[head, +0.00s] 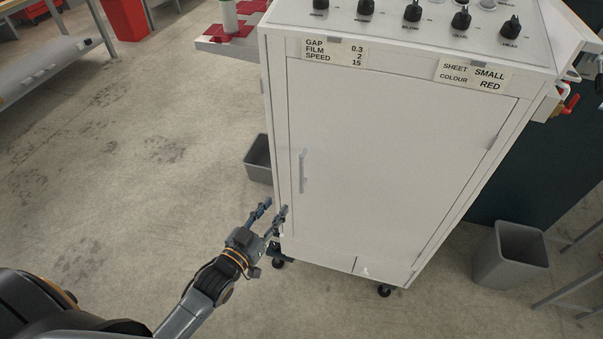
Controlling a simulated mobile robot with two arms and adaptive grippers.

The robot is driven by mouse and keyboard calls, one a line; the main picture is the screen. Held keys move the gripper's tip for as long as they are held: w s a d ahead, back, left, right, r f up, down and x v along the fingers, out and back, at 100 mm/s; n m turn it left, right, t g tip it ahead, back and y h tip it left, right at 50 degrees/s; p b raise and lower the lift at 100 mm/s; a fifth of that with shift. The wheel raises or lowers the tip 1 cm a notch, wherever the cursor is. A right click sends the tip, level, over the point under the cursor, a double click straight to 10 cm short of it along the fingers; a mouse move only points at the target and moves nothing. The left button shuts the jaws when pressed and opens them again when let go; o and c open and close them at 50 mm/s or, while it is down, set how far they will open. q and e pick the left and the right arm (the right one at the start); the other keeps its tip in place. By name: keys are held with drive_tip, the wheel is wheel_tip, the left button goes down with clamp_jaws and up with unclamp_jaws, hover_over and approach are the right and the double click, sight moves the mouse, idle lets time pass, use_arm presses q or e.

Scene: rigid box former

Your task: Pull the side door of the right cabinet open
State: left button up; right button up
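The white cabinet (380,225) stands in the middle right of the head view. Its side door (400,150) faces me and looks shut, flush in its frame. A grey vertical bar handle (302,171) is near the door's left edge, and a hinge shows at the right edge. My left gripper (271,211) is open and empty, below and left of the handle, its fingers pointing up towards the cabinet's lower left edge. It is apart from the handle. My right gripper is out of view.
Knobs (412,12) line the cabinet's top panel. A grey bin (258,158) stands behind its left side, and another bin (507,255) stands at the right. Castors (384,291) show underneath. The floor (130,170) at the left is clear.

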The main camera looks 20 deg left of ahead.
sight(300, 171)
use_arm(q)
drive_tip(key=w+d, duration=0.1)
drive_tip(key=w, duration=0.3)
drive_tip(key=w+d+r+p, duration=0.1)
drive_tip(key=w, duration=0.4)
drive_tip(key=w+r, duration=0.1)
drive_tip(key=w, duration=0.3)
drive_tip(key=shift+w+d, duration=0.4)
clamp_jaws()
